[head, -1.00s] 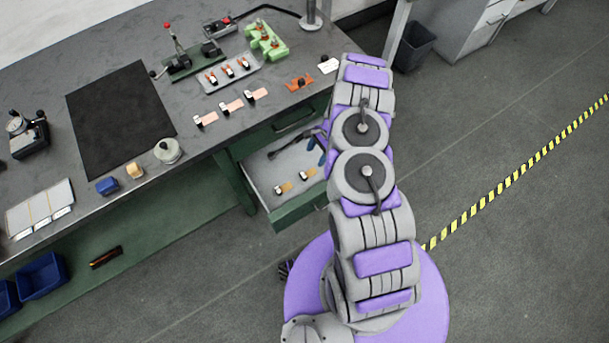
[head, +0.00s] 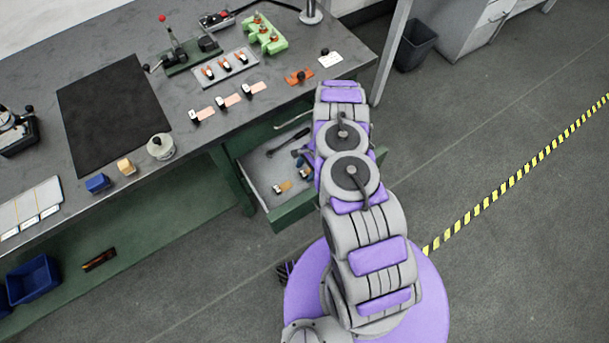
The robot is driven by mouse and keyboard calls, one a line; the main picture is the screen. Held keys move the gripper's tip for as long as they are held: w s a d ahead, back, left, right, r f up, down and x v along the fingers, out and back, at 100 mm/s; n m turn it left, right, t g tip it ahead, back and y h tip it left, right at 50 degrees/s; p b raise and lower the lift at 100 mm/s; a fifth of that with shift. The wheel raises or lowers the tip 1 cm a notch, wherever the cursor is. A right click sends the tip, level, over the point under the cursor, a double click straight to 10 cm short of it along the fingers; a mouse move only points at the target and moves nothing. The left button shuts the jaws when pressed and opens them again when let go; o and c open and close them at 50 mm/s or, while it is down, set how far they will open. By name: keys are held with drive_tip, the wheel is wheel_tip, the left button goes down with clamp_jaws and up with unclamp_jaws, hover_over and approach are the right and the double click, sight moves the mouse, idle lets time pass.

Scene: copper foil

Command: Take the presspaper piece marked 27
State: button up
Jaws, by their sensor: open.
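The number 27 is too small to read on any piece. Two small tan pieces with dark-and-white parts lie in the open drawer (head: 257,165): the left piece (head: 280,188) is in plain view, and the right one (head: 304,174) is close beside my gripper and partly covered. My gripper (head: 301,160) is low over the drawer's right part, mostly hidden by my arm; its dark and blue parts show, open. Whether it touches a piece cannot be told. Several pinkish pieces with white-and-black holders, one of them the middle piece (head: 228,101), lie in a row on the bench.
A dark hammer-like tool (head: 288,142) lies in the drawer. The grey bench (head: 205,140) holds a black mat (head: 115,112), a grey tray (head: 226,68), green blocks (head: 265,34) and a lever press (head: 175,45). The drawer's front wall (head: 293,209) stands out over clear floor.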

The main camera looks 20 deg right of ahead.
drive_tip(key=shift+a+f, duration=0.2)
drive_tip(key=shift+f, duration=0.1)
drive_tip(key=c, duration=1.1)
drive_tip(key=shift+r, duration=0.15)
